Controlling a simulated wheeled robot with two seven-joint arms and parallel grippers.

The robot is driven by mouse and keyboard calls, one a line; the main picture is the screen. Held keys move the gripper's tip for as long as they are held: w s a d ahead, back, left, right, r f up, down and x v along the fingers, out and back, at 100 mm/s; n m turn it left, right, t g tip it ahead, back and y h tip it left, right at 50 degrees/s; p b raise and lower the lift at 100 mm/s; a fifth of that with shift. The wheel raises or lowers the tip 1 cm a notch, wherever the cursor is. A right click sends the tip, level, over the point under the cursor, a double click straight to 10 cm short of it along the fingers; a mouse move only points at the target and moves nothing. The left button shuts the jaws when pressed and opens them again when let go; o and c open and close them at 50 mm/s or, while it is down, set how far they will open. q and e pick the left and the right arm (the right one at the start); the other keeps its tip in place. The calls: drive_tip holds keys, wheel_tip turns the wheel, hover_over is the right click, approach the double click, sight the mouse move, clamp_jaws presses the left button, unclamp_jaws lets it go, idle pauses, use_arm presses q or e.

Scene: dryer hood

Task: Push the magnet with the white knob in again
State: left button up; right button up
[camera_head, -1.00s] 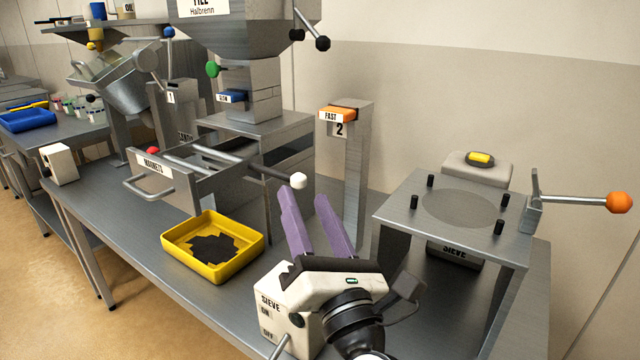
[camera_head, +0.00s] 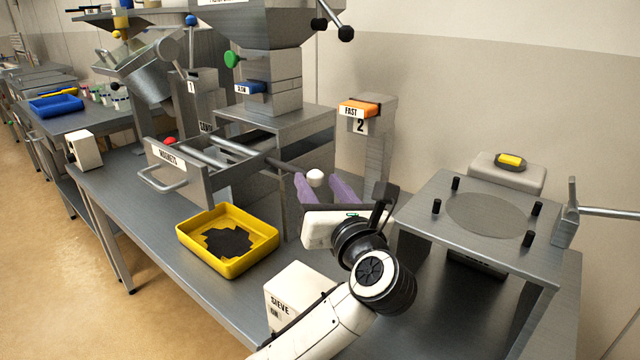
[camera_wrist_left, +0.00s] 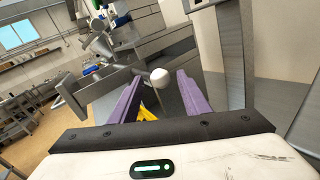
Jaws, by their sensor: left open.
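The white knob (camera_head: 315,178) sits on the end of a dark magnet rod (camera_head: 287,167) that sticks out of the right side of the magnet drawer (camera_head: 176,171). A second magnet, with a red knob (camera_head: 170,141), shows at the drawer's left side. My left gripper (camera_head: 328,186) is open, its purple fingers on either side of the white knob in the head view. In the left wrist view the white knob (camera_wrist_left: 160,77) appears between the fingertips; whether they touch it, I cannot tell. My right gripper is not in view.
A yellow tray (camera_head: 228,240) with dark material stands in front of the drawer. A grey post marked 2 (camera_head: 376,150) stands behind my left gripper. The sieve table (camera_head: 480,215) is at the right, and the white SIEVE box (camera_head: 290,290) is near my left arm.

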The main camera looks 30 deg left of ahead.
sight(283, 168)
use_arm(q)
drive_tip(key=shift+w+a, duration=0.15)
drive_tip(key=shift+c, duration=0.5)
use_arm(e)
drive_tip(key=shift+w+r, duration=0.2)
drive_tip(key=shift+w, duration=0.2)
use_arm(q)
clamp_jaws()
drive_tip(key=a, duration=0.8)
drive_tip(key=shift+w+a+p, duration=0.15)
drive_tip(key=shift+w+p, duration=0.15)
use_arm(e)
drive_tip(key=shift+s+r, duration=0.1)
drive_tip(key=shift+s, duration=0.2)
use_arm(q)
drive_tip(key=shift+o, duration=0.5)
unclamp_jaws()
drive_tip(key=shift+a, duration=0.1)
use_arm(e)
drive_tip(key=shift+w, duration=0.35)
